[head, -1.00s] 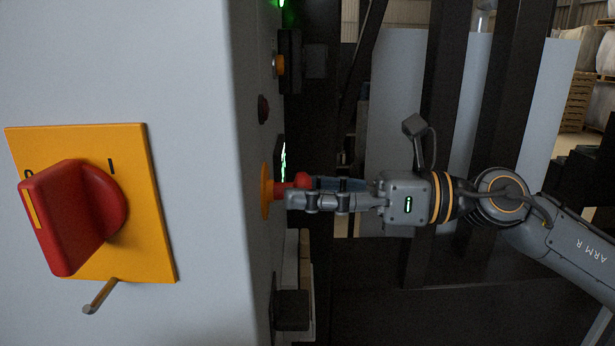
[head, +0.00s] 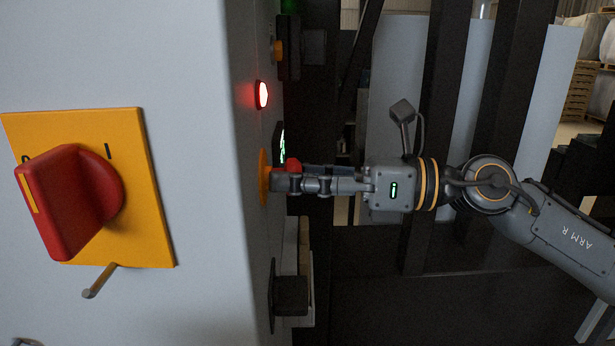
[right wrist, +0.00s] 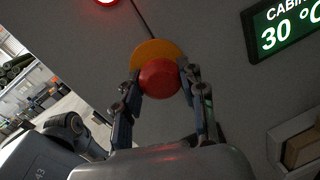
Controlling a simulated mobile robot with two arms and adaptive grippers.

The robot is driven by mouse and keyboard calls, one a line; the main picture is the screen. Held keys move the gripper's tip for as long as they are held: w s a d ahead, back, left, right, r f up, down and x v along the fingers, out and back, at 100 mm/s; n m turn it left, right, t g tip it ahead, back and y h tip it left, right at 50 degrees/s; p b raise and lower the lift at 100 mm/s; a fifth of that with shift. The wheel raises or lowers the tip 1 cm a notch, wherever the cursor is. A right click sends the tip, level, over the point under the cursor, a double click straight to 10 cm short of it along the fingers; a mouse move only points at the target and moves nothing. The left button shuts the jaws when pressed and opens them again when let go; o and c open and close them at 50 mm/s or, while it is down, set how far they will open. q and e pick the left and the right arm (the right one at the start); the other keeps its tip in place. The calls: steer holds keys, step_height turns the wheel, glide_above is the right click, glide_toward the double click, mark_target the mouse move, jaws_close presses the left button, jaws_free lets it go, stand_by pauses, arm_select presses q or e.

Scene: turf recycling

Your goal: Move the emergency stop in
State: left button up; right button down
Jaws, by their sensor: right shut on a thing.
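The emergency stop is a red mushroom button (right wrist: 159,78) on a round yellow plate (head: 264,178) on the cabinet's side face. In the head view only a little of its red cap (head: 292,164) shows, close against the plate. My right gripper (head: 284,182) is at the button, its fingers pointing left at the panel. In the right wrist view the fingers of the right gripper (right wrist: 160,92) stand on either side of the red cap, shut on it. The left gripper is in neither view.
A red lamp (head: 262,94) glows above the button. A large red rotary switch (head: 65,200) on a yellow plate is on the cabinet's front. A lit green display (right wrist: 287,28) shows a temperature. A dark box (head: 291,295) juts out below the button.

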steer(key=c, duration=1.1)
jaws_free()
steer(key=shift+c, duration=0.2)
steer(key=o, duration=0.3)
steer(key=shift+a, duration=0.1)
steer(key=shift+o, duration=0.4)
steer(key=shift+a, duration=0.15)
steer(key=s+d, duration=0.1)
steer(key=d, duration=1.1)
steer(key=shift+s, duration=0.3)
